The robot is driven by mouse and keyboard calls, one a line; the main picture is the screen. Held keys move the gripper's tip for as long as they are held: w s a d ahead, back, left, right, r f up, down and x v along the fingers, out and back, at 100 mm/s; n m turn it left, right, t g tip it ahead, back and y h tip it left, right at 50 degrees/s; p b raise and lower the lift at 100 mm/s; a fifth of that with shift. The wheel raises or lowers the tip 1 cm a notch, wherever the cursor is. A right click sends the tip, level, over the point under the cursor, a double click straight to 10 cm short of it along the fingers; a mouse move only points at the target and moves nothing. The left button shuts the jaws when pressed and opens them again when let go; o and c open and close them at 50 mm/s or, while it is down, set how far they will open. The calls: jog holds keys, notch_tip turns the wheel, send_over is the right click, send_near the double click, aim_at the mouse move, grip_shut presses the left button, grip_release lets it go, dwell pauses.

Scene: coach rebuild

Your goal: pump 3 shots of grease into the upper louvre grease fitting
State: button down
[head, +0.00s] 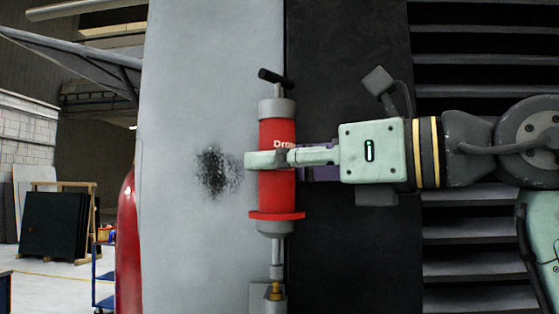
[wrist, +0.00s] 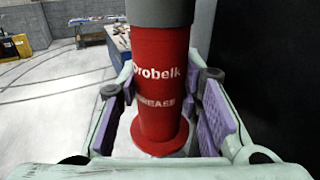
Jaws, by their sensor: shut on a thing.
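A red grease gun (head: 277,190) with grey ends stands upright in front of the panel edge. Its black T-handle (head: 275,77) is at the top, tilted slightly. My gripper (head: 268,157) reaches in from the right and is shut around the red barrel at mid height. In the wrist view, purple finger pads flank the barrel (wrist: 160,88), which bears white lettering. The gun's thin grey nozzle (head: 277,258) points down at a brass fitting (head: 276,291) on a grey block (head: 259,298). The nozzle end appears to meet the fitting, but I cannot tell whether it is seated.
A pale panel (head: 200,70) with a dark smudge (head: 214,172) lies left of the gun. A dark panel (head: 350,255) and horizontal louvre slats (head: 475,232) are at the right. A blue bench (wrist: 117,45) and open floor (wrist: 60,90) show in the wrist view's background.

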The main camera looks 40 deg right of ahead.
aim_at(292, 116)
jog(key=shift+f+b, duration=0.65)
jog(key=shift+f, duration=0.25)
dwell(0.7)
jog(key=shift+r, duration=0.1)
jog(key=shift+r+p, duration=0.75)
jog(key=shift+f+b, duration=0.4)
jog(key=shift+f, duration=0.3)
dwell(2.5)
jog(key=shift+r+p, duration=0.6)
jog(key=shift+r, duration=0.35)
jog(key=shift+r, duration=2.4)
jog(key=shift+s, duration=0.1)
